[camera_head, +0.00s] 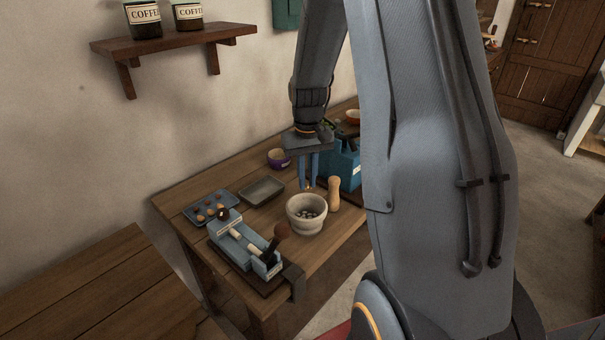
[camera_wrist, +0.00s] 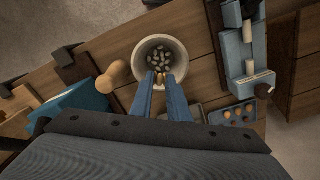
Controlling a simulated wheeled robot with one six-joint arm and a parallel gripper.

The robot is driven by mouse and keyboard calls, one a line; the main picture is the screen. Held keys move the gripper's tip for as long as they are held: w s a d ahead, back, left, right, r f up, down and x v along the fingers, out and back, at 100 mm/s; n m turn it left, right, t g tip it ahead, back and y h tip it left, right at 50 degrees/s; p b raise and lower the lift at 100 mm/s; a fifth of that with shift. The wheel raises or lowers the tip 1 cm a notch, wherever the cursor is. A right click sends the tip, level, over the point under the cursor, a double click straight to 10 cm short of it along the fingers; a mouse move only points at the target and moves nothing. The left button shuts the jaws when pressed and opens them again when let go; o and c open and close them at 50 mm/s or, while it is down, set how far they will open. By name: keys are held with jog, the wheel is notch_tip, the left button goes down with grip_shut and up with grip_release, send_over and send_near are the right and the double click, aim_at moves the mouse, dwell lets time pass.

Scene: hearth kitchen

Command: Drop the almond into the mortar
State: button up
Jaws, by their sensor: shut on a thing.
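The mortar (camera_head: 306,226) is a pale stone bowl standing upright on the wooden table, with several small pale pieces inside. It also shows in the wrist view (camera_wrist: 143,54), just beyond my fingertips. My gripper (camera_head: 308,187) points down with its blue fingers close together, shut on a small brown almond (camera_wrist: 161,78). In the wrist view the fingertips and almond overlap the near part of the mortar's opening. In the head view the tips are above and just behind its rim. The almond is mostly hidden between the fingers.
A wooden pestle (camera_head: 334,193) stands right beside the mortar. A blue-grey lever device (camera_head: 232,243) sits at the front left. Behind it are a tray of brown nuts (camera_head: 196,215) and an empty grey tray (camera_head: 261,191). A purple bowl (camera_head: 278,158) and teal box (camera_head: 346,165) stand further back.

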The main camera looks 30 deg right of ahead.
jog(key=shift+f+b, duration=2)
jog(key=shift+f, duration=1.15)
jog(key=o, duration=0.8)
notch_tip(320, 180, up, 9)
jog(key=p, duration=0.7)
send_over(307, 195)
jog(key=s+a, duration=0.3)
jog(key=s, duration=0.2)
jog(key=shift+w+d, duration=0.2)
